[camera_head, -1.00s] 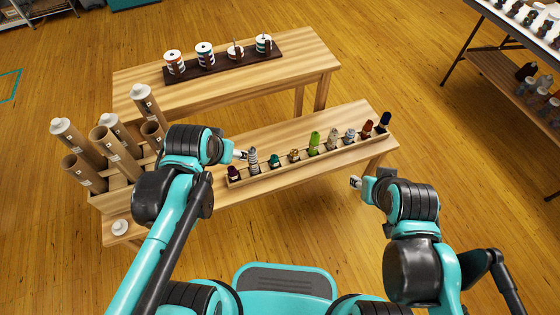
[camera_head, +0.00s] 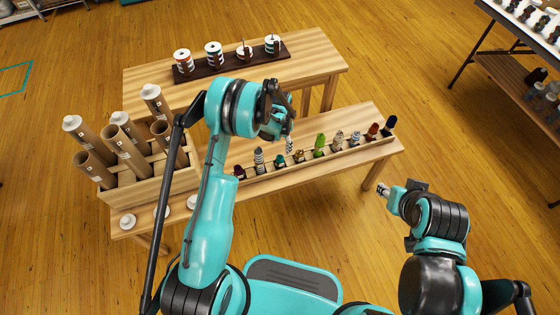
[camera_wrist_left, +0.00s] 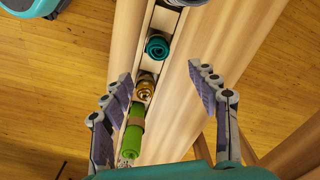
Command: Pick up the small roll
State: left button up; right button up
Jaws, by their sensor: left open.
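Several small rolls stand in a row in a narrow wooden rack (camera_head: 262,175) on the lower bench. A gold roll (camera_head: 299,157) looks shortest, between a teal roll (camera_head: 280,160) and a taller green roll (camera_head: 319,147). The left wrist view shows the gold roll (camera_wrist_left: 145,88), teal roll (camera_wrist_left: 158,47) and green roll (camera_wrist_left: 132,141) from above. My left gripper (camera_head: 289,145) is open above the rack near the gold roll, its fingers (camera_wrist_left: 162,82) spread either side of the row and holding nothing. My right gripper (camera_head: 383,190) is right of the bench; its opening is unclear.
A wooden crate (camera_head: 150,188) of tall cardboard tubes (camera_head: 127,142) stands at the bench's left end. Behind, a higher bench (camera_head: 310,65) bears a dark tray (camera_head: 197,73) with several spools. A table (camera_head: 500,22) stands at the far right. Floor right of the bench is clear.

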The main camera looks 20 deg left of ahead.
aim_at(280, 157)
pick_arm(q)
notch_tip(280, 157, down, 5)
jog(key=shift+s+f+b, duration=0.1)
jog(key=shift+b, duration=0.35)
notch_tip(280, 157, down, 6)
jog(key=b, duration=0.3)
jog(key=shift+s+a+r, duration=0.1)
jog(key=shift+s+r, duration=0.05)
jog(key=shift+r, duration=0.2)
jog(key=c, duration=1)
